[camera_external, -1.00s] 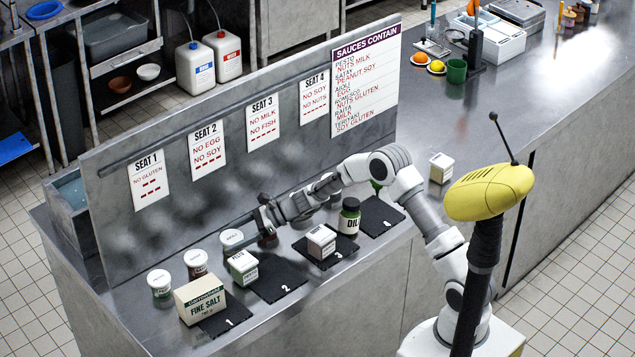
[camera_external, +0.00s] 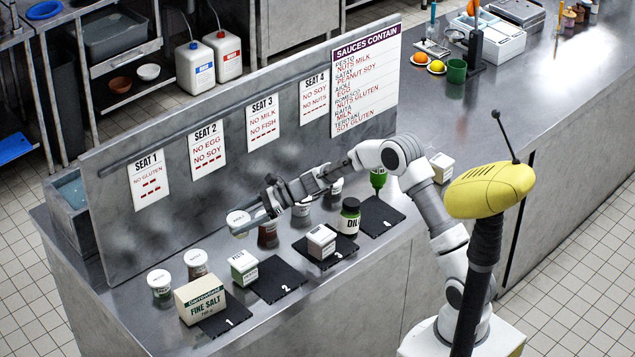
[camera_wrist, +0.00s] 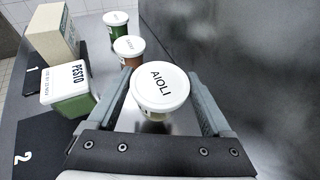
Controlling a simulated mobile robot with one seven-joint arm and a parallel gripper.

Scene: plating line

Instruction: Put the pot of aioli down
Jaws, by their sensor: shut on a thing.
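The pot of aioli (camera_wrist: 162,87) is a small white tub with a white lid marked AIOLI. In the wrist view it sits upright between the two fingers of my gripper (camera_wrist: 162,104), which is shut on it. In the external view the pot (camera_external: 238,222) is held by my gripper (camera_external: 250,224) over the back part of the counter, near the upright metal panel. It appears raised above the steel top; the gap under it is hard to judge. Its lower side is mostly hidden in the wrist view.
A white box (camera_external: 321,240) sits on mat 3, beside the DILL jar (camera_external: 349,217).

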